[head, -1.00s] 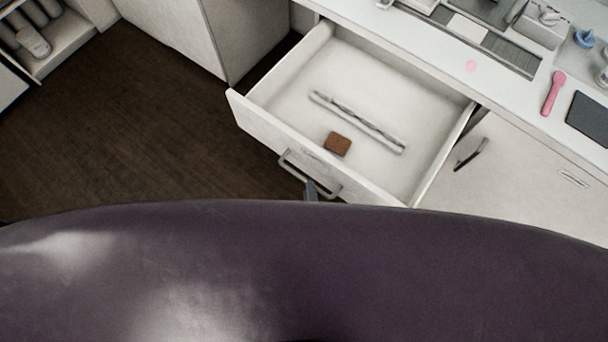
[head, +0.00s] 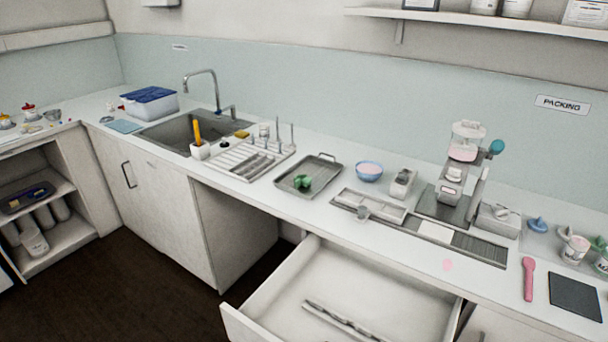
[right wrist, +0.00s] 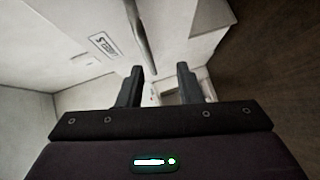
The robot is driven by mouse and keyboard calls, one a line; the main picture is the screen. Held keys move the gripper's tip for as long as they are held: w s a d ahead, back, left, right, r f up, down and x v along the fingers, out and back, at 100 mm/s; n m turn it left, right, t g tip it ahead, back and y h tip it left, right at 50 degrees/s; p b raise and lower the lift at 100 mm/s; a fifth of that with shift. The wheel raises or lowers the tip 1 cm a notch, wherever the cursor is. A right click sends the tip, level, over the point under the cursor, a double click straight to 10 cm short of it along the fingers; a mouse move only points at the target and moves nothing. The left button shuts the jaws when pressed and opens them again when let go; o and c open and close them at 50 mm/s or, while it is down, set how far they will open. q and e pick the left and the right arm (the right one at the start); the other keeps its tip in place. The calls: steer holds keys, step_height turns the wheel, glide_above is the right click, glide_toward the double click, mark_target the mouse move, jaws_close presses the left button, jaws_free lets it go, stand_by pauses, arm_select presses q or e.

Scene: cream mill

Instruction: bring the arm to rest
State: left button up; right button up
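My right gripper (right wrist: 157,72) shows only in the right wrist view. Its two dark fingers stand apart with nothing between their tips. A grey bar handle (right wrist: 140,38) on a pale front lies just beyond the fingertips, apart from them as far as I can tell. In the head view neither arm shows. An open drawer (head: 268,297) juts out below the counter at the bottom, its front edge cut off by the frame. A long grey utensil (head: 343,322) lies in it. My left gripper is in neither view.
The counter (head: 400,238) holds a sink (head: 180,135), a dish rack (head: 235,160), a tray (head: 325,170), a blue bowl (head: 369,173), a press-like machine (head: 462,175) and a pink spatula (head: 528,280). Dark floor (head: 120,290) is clear at the lower left.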

steer(key=s+d+f+m+g+h, duration=0.1)
steer(key=s+d+f+m+g, duration=0.15)
steer(key=f, duration=0.35)
steer(key=s+d+f+m+g, duration=0.1)
steer(key=d+f+m+g, duration=0.1)
steer(key=d+f, duration=0.3)
steer(key=s+d+f+m+g+h, duration=0.1)
steer(key=s+d+f+m+g, duration=0.15)
steer(key=f, duration=0.55)
steer(key=s+d+f+m+g+h, duration=0.1)
steer(key=s+d+f+m+g, duration=0.6)
steer(key=s, duration=0.8)
steer(key=d+f+m, duration=0.2)
steer(key=d+f, duration=0.1)
steer(key=f, duration=0.1)
steer(key=shift+d+f+g, duration=0.2)
steer(key=shift+d+g, duration=0.1)
steer(key=shift+d, duration=0.05)
